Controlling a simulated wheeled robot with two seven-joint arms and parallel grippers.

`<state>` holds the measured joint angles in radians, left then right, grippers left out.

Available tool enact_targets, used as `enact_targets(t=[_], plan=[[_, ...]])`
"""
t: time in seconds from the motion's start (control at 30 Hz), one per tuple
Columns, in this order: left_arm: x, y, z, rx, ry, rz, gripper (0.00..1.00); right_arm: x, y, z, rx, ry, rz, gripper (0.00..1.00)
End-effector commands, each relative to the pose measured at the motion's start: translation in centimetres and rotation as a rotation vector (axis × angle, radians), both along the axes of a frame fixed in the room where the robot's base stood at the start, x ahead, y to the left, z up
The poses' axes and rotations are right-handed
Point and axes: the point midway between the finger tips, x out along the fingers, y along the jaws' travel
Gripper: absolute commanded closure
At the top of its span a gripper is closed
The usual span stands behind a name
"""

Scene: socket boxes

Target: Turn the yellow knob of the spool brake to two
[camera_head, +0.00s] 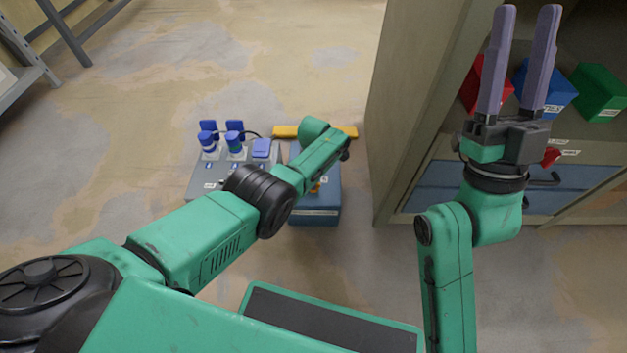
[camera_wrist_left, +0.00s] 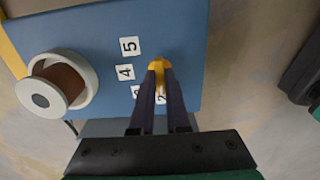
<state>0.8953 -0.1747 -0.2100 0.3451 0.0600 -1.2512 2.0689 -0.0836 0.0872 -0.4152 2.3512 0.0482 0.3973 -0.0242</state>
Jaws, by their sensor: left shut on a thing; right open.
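The spool brake is a blue box (camera_head: 315,212) on the floor, partly covered by my left arm in the head view. In the left wrist view its blue top (camera_wrist_left: 90,45) carries white number labels. The 5 (camera_wrist_left: 130,46) and the 4 (camera_wrist_left: 125,72) are clear; lower labels are partly hidden by the fingers. The yellow knob (camera_wrist_left: 159,64) sits between the fingertips of my left gripper (camera_wrist_left: 160,76), which is shut on it. Which number the knob points to is hard to tell. My right gripper (camera_head: 527,14) is open, empty and raised, fingers upward.
A white spool with a brown core (camera_wrist_left: 62,84) sits beside the labels. A grey box with blue sockets (camera_head: 205,182) stands left of the brake. A yellow bar (camera_head: 345,132) lies behind. A cabinet (camera_head: 395,150) with coloured boxes stands at right, near my right arm.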

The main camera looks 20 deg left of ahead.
Motion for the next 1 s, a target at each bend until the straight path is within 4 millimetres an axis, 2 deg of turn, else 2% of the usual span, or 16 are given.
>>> enact_targets(t=[0.47, 0.5, 0.53, 0.57, 0.8, 1.0], plan=[[0.0, 0.2, 0.0, 0.004, 0.002, 0.017, 1.0, 0.0, -0.1, 0.0, 0.004, -0.001, -0.001, 0.5], [0.0, 0.2, 0.0, 0.004, 0.002, 0.017, 0.75, 0.0, -0.1, 0.0, 0.004, -0.001, -0.001, 0.5], [0.0, 0.2, 0.0, 0.004, 0.002, 0.017, 0.63, 0.0, -0.1, 0.0, 0.003, 0.0, -0.001, 0.5], [0.0, 0.2, 0.0, 0.004, 0.002, 0.017, 0.56, 0.0, -0.1, 0.0, 0.003, 0.0, -0.001, 0.5], [0.0, 0.1, 0.0, 0.002, 0.001, 0.015, 0.56, 0.0, 0.0, -0.1, 0.0, 0.001, 0.0, 0.5], [0.0, 0.1, 0.2, 0.001, 0.0, 0.015, 0.56, 0.6, 0.3, -1.2, -0.011, 0.044, 0.004, 0.5]])
